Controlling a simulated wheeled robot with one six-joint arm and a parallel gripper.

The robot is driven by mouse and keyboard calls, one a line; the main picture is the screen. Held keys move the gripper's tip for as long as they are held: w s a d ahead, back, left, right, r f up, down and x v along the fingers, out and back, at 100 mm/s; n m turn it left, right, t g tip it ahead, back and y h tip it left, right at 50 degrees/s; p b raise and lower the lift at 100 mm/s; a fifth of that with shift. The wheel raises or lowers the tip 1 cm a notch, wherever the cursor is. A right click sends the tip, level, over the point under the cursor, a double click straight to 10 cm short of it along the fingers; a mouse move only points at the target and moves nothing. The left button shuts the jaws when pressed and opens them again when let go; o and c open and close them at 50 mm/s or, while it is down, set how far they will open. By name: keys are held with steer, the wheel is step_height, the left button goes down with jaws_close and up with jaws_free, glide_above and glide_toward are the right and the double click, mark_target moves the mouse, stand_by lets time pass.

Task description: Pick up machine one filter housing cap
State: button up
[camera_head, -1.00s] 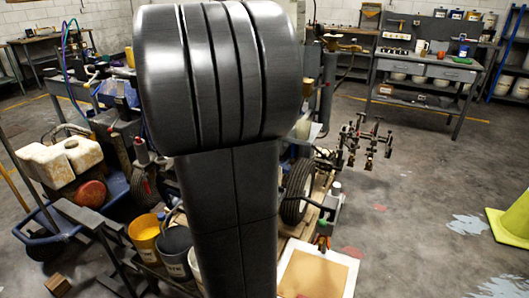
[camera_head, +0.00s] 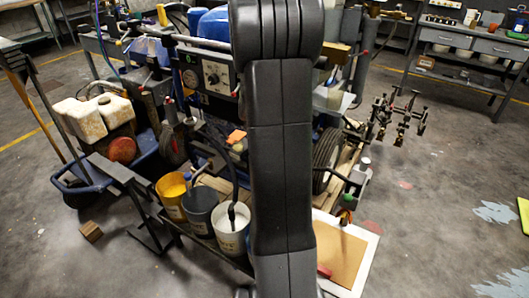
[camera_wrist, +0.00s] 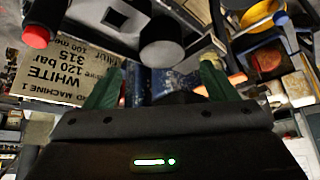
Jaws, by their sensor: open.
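My gripper (camera_wrist: 160,78) shows in the wrist view, with two green fingers spread apart and nothing clearly held between them. A blue, worn surface and a dark round shape lie beyond the gap. A dark grey cylinder (camera_wrist: 161,42) hangs just above the fingertips; I cannot tell whether it is the filter housing cap. A tan label (camera_wrist: 65,68) reading "MACHINE 1" and "WHITE" is left of the fingers. In the head view my arm hides the gripper and part of the line striper (camera_head: 212,76). I cannot identify the cap there.
A red knob (camera_wrist: 37,36) is at the wrist view's upper left. In the head view, a yellow bucket (camera_head: 172,198), a dark bucket (camera_head: 200,210) and a white bucket (camera_head: 231,228) stand beside my arm. A workbench (camera_head: 470,45) is at the back right. Floor at the right is largely clear.

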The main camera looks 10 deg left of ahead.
steer(key=shift+x, duration=2.7)
steer(key=shift+s, duration=0.15)
steer(key=shift+c, duration=0.2)
steer(key=c, duration=1)
